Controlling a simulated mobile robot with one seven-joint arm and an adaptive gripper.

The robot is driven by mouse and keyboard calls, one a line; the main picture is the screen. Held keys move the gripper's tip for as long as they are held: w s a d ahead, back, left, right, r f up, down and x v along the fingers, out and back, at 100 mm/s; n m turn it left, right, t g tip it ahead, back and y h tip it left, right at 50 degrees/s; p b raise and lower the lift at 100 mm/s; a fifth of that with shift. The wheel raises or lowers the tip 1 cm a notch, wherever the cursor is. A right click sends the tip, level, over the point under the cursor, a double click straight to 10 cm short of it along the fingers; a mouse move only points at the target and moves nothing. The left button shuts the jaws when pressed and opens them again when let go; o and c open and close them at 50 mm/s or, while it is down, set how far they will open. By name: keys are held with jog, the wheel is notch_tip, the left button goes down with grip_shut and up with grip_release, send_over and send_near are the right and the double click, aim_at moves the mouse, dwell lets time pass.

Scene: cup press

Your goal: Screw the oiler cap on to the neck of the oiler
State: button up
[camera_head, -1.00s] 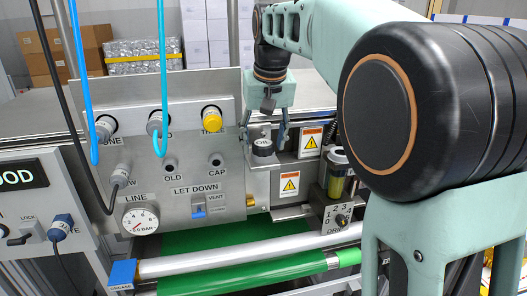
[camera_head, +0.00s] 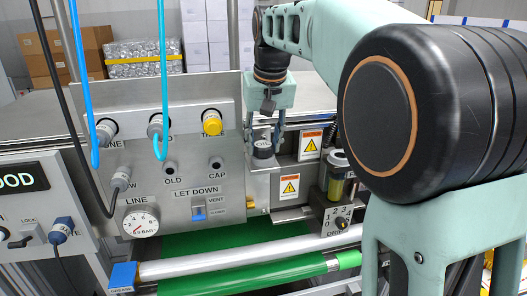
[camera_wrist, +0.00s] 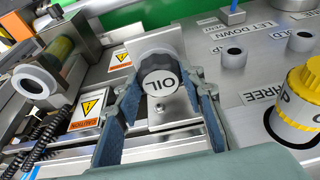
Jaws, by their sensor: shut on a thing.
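The oiler cap (camera_head: 263,151) is a black knurled cap with OIL in white on its top. It sits on a grey metal block right of the panel, and the wrist view shows it from above (camera_wrist: 158,82). My gripper (camera_head: 264,146) points down with one finger on each side of the cap and is shut on it. The oiler (camera_head: 336,187) has a clear bowl with yellow-green oil and stands to the right. Its open neck, a grey ring with a dark hole, shows at the left of the wrist view (camera_wrist: 35,83).
Caution labels (camera_head: 289,185) mark the plates between cap and oiler. A dial block (camera_head: 338,219) numbered 1 2 3 sits below the oiler. The panel left has a yellow cap (camera_head: 212,122), fittings and a gauge (camera_head: 140,221). Hoses (camera_head: 162,80) hang at the left.

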aim_at(263, 143)
jog(key=shift+r+p, duration=0.4)
jog(key=shift+r, duration=0.05)
jog(key=shift+r+p, duration=1.1)
notch_tip(263, 143, up, 5)
jog(key=p, duration=0.4)
jog(key=shift+p, duration=0.3)
jog(key=shift+d+r, duration=0.15)
jog(key=shift+d, duration=0.15)
jog(key=w+d+f, duration=0.2)
jog(key=d, duration=1.8)
jog(key=shift+w, duration=0.15)
jog(key=shift+a+f+b, duration=0.1)
jog(key=shift+f+b, duration=2.1)
jog(key=shift+f, duration=0.65)
jog(key=shift+f+b, duration=0.55)
jog(key=shift+f, duration=0.8)
